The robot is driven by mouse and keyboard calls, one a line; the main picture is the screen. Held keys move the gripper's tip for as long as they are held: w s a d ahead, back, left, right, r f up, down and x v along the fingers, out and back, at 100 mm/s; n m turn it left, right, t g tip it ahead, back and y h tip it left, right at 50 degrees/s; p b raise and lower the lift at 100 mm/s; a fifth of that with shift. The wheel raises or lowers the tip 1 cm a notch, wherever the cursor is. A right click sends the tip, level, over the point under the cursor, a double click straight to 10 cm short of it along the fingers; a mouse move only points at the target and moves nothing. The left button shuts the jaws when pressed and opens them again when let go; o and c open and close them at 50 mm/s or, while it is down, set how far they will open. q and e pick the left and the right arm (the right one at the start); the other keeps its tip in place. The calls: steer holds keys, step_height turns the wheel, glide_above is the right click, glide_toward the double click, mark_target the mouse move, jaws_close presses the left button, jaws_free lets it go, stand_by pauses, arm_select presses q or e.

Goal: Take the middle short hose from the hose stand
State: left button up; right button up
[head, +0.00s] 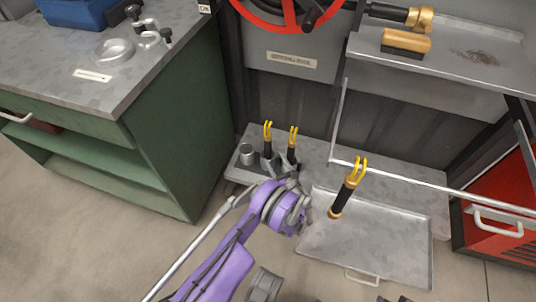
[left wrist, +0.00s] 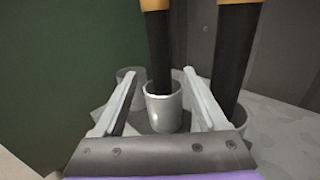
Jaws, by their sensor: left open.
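The hose stand (head: 240,175) is a low grey base with grey cups. The middle short hose (head: 267,143), black with a yellow forked top, stands upright in its cup; it also shows in the left wrist view (left wrist: 161,55). Another short hose (head: 292,146) stands in the right cup. The left cup (head: 247,154) is empty. My left gripper (left wrist: 158,103) is open. In the left wrist view its fingers appear on either side of the middle hose's cup; contact cannot be told. In the head view the wrist hides the stand's front.
A white rail (head: 430,185) runs across above the tray. A green workbench (head: 175,120) is close on the left. A red box (head: 495,220) is at the right.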

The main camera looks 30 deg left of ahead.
mark_target(270, 151)
arm_select(q)
steer(key=b+x, duration=0.1)
steer(key=x, duration=0.5)
steer(key=shift+w+a+r+b, duration=0.1)
steer(key=shift+w+a+b, duration=0.15)
steer(key=shift+b, duration=0.1)
jaws_close()
